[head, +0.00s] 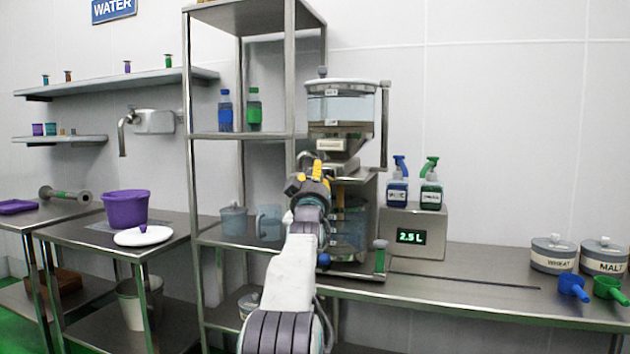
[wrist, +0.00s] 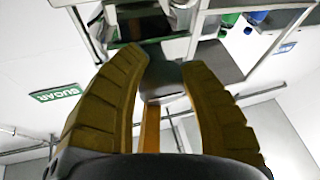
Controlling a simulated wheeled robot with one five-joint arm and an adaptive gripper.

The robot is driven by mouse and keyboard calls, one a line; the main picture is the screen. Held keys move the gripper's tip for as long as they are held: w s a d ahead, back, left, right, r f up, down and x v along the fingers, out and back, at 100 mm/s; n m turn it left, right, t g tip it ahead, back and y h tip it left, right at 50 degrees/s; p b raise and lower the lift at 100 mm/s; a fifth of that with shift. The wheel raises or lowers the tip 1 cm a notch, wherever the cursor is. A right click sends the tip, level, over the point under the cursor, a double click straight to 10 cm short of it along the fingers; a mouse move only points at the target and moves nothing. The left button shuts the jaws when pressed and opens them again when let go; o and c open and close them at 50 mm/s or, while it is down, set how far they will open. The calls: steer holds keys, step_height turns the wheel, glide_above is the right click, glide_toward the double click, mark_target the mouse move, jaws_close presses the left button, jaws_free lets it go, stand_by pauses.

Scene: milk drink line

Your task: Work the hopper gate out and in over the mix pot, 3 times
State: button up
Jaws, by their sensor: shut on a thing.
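The hopper (head: 340,100), a clear-walled vessel with a pale lid, stands right of the tall shelf rack, with pale liquid-like contents. Below its outlet is a grey metal gate part (head: 343,165). My gripper (head: 317,172) is at its front left, just under the hopper. In the wrist view my gripper (wrist: 168,62) has its yellow fingers around a narrow part, and the jaws are shut on it. An orange strip (wrist: 150,130) and a grey plate show between the fingers. The mix pot (head: 352,222) stands below the gate, partly hidden by my arm. How far out the gate is, I cannot tell.
Right of the pot are a display box (head: 411,236) reading 2.5 L, two spray bottles on it, and a green-filled tube (head: 380,258).

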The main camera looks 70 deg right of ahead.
steer(key=o, duration=0.8)
steer(key=shift+a+r, duration=0.15)
steer(key=shift+r, duration=0.15)
steer(key=shift+o, duration=0.8)
steer(key=shift+s+a, duration=0.1)
steer(key=shift+a, duration=0.1)
steer(key=o, duration=0.3)
steer(key=shift+d+f, duration=0.1)
steer(key=shift+o, duration=0.2)
steer(key=shift+f, duration=0.1)
steer(key=v, duration=1.2)
steer(key=shift+o, duration=0.2)
